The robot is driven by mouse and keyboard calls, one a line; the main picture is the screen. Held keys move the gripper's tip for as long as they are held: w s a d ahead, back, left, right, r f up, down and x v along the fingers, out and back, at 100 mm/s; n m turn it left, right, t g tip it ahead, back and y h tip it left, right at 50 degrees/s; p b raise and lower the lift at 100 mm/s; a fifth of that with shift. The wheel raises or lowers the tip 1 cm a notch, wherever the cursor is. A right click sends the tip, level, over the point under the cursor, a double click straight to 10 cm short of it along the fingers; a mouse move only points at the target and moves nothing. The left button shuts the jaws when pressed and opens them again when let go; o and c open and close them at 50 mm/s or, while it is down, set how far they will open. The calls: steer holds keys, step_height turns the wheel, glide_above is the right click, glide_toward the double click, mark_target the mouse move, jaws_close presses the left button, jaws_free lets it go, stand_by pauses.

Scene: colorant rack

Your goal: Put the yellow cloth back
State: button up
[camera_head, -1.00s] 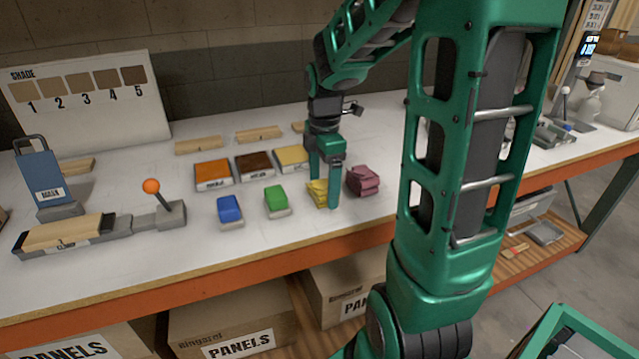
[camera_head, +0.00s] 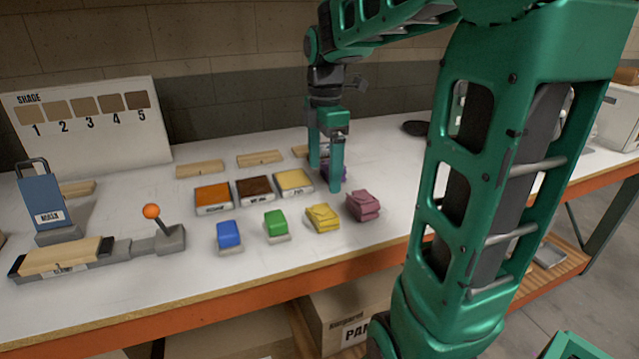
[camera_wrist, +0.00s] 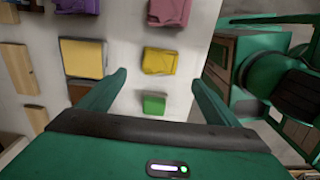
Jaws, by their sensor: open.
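The folded yellow cloth (camera_head: 323,217) lies on the white table, in the front row between a green block (camera_head: 276,223) and a mauve folded cloth (camera_head: 363,205). It also shows in the wrist view (camera_wrist: 159,61), with the mauve cloth (camera_wrist: 169,12) beyond it and the green block (camera_wrist: 154,103) nearer. My gripper (camera_head: 325,178) is open and empty, pointing down, apart from the yellow cloth and behind it in the head view. Its fingers partly hide a purple item (camera_head: 327,169) at the back.
Orange (camera_head: 212,198), brown (camera_head: 255,188) and yellow (camera_head: 293,181) trays stand behind the front row. A blue block (camera_head: 229,234) is at its left end. A lever with an orange knob (camera_head: 151,211) and a shade board (camera_head: 85,122) are further left. The table's front strip is clear.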

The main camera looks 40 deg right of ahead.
steer(key=s+f+m, duration=0.4)
steer(key=s+m, duration=0.6)
steer(key=s+f+m, duration=0.4)
steer(key=s+m, duration=0.6)
steer(key=m, duration=0.1)
steer(key=shift+s+a+f, duration=0.3)
steer(key=shift+s+a, duration=0.1)
steer(key=shift+a, duration=0.05)
steer(key=shift+w+f, duration=0.25)
steer(key=shift+w, duration=0.35)
